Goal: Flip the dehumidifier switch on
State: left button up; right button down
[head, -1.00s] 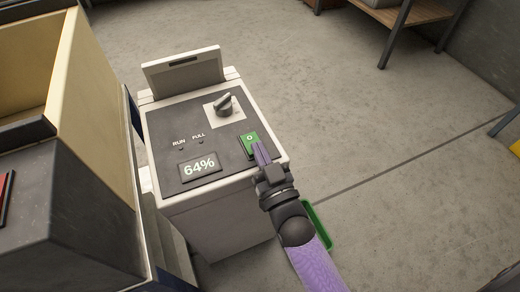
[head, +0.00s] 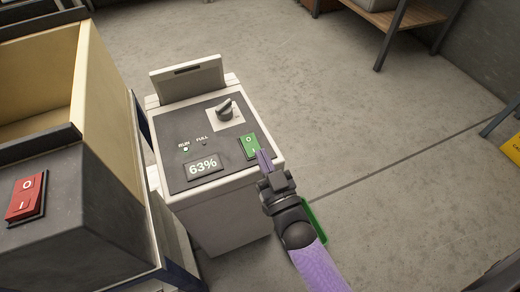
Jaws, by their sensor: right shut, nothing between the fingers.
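The dehumidifier (head: 225,215) is a pale box with a dark top panel, standing on the floor in the middle of the head view. Its green rocker switch (head: 249,145), marked O and I, sits at the panel's right front corner. My left gripper is not in view.
A cabinet with a red rocker switch (head: 26,197) and a yellow-sided bin (head: 90,100) stands close on the left. Open concrete floor lies to the right, with a wooden shelf (head: 400,18) at the back.

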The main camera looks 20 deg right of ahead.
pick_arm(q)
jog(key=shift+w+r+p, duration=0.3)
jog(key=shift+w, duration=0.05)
pick_arm(e)
jog(key=s+f, duration=0.3)
jog(key=s, duration=0.3)
jog(key=shift+s+d+f, duration=0.15)
jog(key=shift+s+f, duration=0.05)
jog(key=shift+f, duration=0.15)
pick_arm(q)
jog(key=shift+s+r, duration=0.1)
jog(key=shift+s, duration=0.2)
